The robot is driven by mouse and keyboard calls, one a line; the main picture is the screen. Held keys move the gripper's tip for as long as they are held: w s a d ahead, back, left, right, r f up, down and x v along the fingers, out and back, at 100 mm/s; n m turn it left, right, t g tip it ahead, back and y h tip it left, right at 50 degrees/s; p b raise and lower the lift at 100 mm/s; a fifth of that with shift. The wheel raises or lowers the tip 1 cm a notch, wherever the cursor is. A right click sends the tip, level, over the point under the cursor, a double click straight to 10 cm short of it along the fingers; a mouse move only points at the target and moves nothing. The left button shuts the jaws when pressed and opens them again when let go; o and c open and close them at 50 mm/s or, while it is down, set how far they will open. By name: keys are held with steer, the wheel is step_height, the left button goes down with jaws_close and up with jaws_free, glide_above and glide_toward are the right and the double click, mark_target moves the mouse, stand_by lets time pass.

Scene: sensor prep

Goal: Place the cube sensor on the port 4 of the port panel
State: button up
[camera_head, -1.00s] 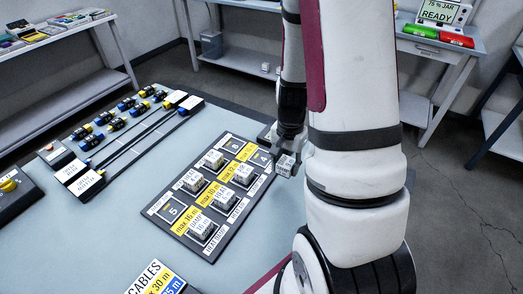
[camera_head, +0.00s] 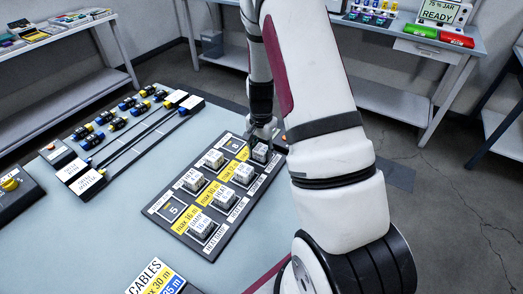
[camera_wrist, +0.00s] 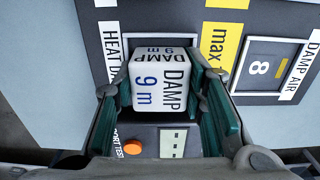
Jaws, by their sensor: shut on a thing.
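My gripper (camera_head: 260,138) is shut on a white cube sensor (camera_head: 261,153) at the far right corner of the port panel (camera_head: 208,250). In the wrist view, the cube (camera_wrist: 160,88) sits between the green finger pads and reads "DAMP 9 m". In the head view, the cube covers the spot where port 4 lies. I cannot tell whether it touches the panel or hovers just above. Port 8 (camera_wrist: 260,68) is an empty framed square beside it, with a yellow label strip between.
Several other cube sensors, such as one (camera_head: 244,174) near mine, stand on the panel. Port 5 (camera_head: 173,210) is empty. A tester with an orange button (camera_wrist: 132,146) lies beside the panel. A cable rack (camera_head: 130,145) is to the left. Bare table lies between.

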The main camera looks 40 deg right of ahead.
steer(key=shift+s+f+b, duration=0.1)
steer(key=shift+f+b, duration=0.25)
steer(key=shift+f, duration=0.2)
steer(key=o, duration=1)
steer(key=shift+o, duration=0.9)
steer(key=shift+f, duration=0.1)
